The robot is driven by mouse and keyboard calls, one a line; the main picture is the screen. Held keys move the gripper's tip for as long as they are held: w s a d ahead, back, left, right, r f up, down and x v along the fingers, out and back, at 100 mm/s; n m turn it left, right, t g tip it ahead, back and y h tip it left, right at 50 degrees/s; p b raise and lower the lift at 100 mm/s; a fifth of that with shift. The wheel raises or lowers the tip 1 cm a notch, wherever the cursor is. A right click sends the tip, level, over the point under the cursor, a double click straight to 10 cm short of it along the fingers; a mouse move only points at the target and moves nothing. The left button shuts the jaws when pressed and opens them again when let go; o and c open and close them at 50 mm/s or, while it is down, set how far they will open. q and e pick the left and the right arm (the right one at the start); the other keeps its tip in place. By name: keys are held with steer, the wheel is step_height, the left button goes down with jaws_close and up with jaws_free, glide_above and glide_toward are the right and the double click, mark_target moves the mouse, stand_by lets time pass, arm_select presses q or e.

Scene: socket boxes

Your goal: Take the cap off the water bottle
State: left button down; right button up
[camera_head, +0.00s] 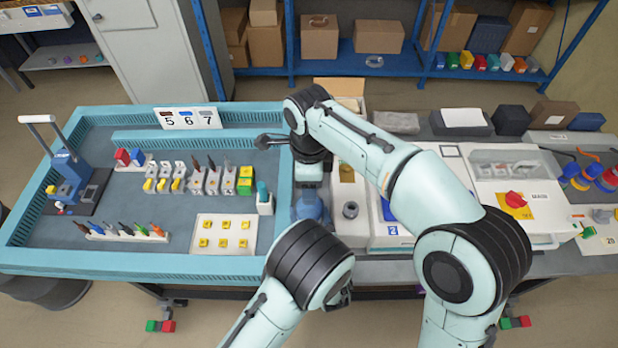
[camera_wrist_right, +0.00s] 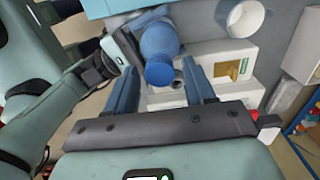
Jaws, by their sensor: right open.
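The blue water bottle (camera_head: 311,208) stands at the right edge of the teal-rimmed table, partly hidden below my right gripper (camera_head: 308,176). In the right wrist view the bottle (camera_wrist_right: 158,42) shows with its round blue cap (camera_wrist_right: 159,74) toward the camera. The two blue fingers of my right gripper (camera_wrist_right: 160,68) are apart, one on each side of the cap, with visible gaps; nothing is held. My left gripper (camera_head: 343,297) is low at the front, near the table edge, mostly hidden behind its own wrist; its jaws cannot be made out.
A white tray with yellow pieces (camera_head: 224,219) and a small holder (camera_head: 265,203) lie to the left. A white cup (camera_wrist_right: 243,18) shows in the wrist view. A white machine (camera_head: 515,185) is at the right.

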jaws_close()
steer(key=n, duration=1.9)
steer(key=shift+n, duration=0.3)
steer(key=n, duration=0.7)
steer(key=shift+r, duration=0.1)
steer(key=n, duration=1.6)
steer(key=shift+n, duration=0.3)
steer(key=shift+r, duration=0.25)
